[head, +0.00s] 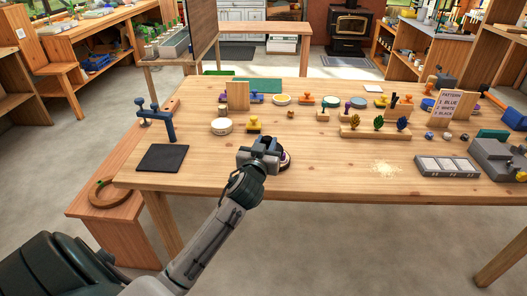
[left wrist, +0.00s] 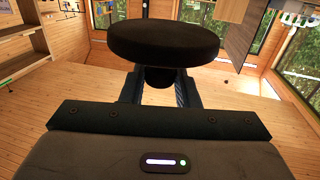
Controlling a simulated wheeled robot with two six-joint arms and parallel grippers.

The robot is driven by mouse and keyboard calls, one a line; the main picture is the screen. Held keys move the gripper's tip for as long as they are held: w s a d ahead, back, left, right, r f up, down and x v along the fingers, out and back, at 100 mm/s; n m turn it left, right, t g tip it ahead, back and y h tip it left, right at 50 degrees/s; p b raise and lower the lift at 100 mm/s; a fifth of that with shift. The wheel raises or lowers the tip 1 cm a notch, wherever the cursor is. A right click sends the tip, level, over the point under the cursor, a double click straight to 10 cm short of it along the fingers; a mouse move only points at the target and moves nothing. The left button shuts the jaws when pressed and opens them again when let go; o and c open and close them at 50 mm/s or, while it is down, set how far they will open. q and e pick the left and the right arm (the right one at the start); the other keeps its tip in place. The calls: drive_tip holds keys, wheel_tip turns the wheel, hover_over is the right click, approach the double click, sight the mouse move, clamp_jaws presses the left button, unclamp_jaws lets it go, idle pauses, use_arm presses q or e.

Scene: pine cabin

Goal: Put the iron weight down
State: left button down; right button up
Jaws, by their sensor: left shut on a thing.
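My left gripper (head: 262,146) is at the front middle of the table (head: 330,180), shut on the iron weight. In the left wrist view the iron weight (left wrist: 164,42) is a thick, dark round disc with a narrower neck between my fingers (left wrist: 158,92). I cannot tell whether the weight touches the tabletop. My right gripper is not in view.
A dark square mat (head: 162,158) lies left, near a blue clamp (head: 160,122). A grey three-part tray (head: 446,167) lies right.

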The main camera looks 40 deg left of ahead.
sight(269, 139)
use_arm(q)
drive_tip(key=shift+w+a+f+p, duration=0.2)
drive_tip(key=shift+w+a+f, duration=0.4)
drive_tip(key=shift+w, duration=0.5)
drive_tip(key=shift+w+a+f+p, duration=0.25)
drive_tip(key=shift+w+a+f, duration=0.35)
drive_tip(key=shift+w, duration=0.5)
drive_tip(key=shift+w+a+f+p, duration=0.2)
drive_tip(key=shift+w+a+f, duration=0.4)
drive_tip(key=shift+w, duration=0.5)
drive_tip(key=shift+d+f, duration=0.1)
drive_tip(key=shift+d, duration=0.05)
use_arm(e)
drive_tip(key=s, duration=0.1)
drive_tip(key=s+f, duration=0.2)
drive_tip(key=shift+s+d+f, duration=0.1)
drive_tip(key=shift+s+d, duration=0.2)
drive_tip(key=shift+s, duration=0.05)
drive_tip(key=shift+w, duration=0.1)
